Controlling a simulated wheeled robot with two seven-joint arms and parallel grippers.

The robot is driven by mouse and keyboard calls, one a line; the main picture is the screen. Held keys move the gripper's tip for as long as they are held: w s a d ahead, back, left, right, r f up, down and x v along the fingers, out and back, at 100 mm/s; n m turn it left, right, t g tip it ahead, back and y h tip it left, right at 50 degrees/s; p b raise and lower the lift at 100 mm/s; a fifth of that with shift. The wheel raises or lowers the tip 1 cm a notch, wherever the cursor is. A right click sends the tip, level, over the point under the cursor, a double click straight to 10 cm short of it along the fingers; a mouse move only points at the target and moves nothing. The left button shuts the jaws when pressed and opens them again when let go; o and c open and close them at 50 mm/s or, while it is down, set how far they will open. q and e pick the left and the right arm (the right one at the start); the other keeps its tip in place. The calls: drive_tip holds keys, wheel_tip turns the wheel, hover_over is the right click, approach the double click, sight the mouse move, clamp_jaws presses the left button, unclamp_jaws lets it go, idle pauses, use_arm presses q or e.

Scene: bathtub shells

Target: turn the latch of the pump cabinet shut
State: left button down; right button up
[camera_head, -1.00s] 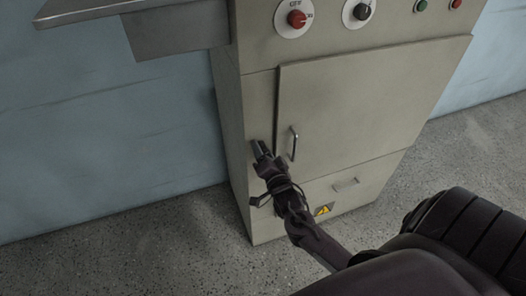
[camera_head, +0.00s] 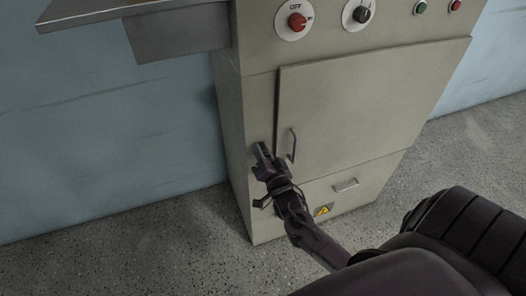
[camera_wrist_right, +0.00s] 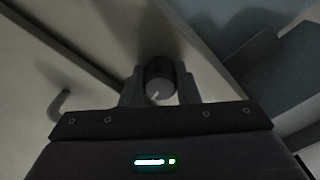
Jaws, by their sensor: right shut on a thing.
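The pump cabinet (camera_head: 258,105) is a beige metal box with a front door (camera_head: 350,110) that looks closed. The door has a vertical bar handle (camera_head: 292,145). The latch (camera_wrist_right: 160,82) is a round dark knob with a pale mark on its face, seen between my fingers in the right wrist view. My right gripper (camera_head: 262,152) is at the cabinet front, left of the handle, shut on the latch; it also shows in the right wrist view (camera_wrist_right: 158,92). In the head view the gripper hides the latch. My left gripper is not in view.
A red knob (camera_head: 297,21), a black knob (camera_head: 362,13) and green and red buttons are above the door. A lower panel has a small pull (camera_head: 346,185) and a yellow warning label (camera_head: 322,211). A metal ledge (camera_head: 110,8) juts out at upper left. The speckled floor (camera_head: 130,250) is clear.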

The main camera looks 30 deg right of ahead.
drive_tip(key=n+p, duration=0.1)
drive_tip(key=n, duration=0.3)
drive_tip(key=shift+r+p, duration=0.1)
drive_tip(key=shift+p, duration=0.3)
drive_tip(key=n+p, duration=0.1)
drive_tip(key=n, duration=0.3)
drive_tip(key=n+p, duration=0.1)
drive_tip(key=n, duration=0.3)
drive_tip(key=shift+n+p, duration=0.3)
drive_tip(key=shift+p, duration=0.05)
drive_tip(key=shift+n+p, duration=0.45)
drive_tip(key=shift+n, duration=1.15)
drive_tip(key=o, duration=1)
drive_tip(key=shift+c, duration=0.2)
drive_tip(key=shift+s, duration=0.15)
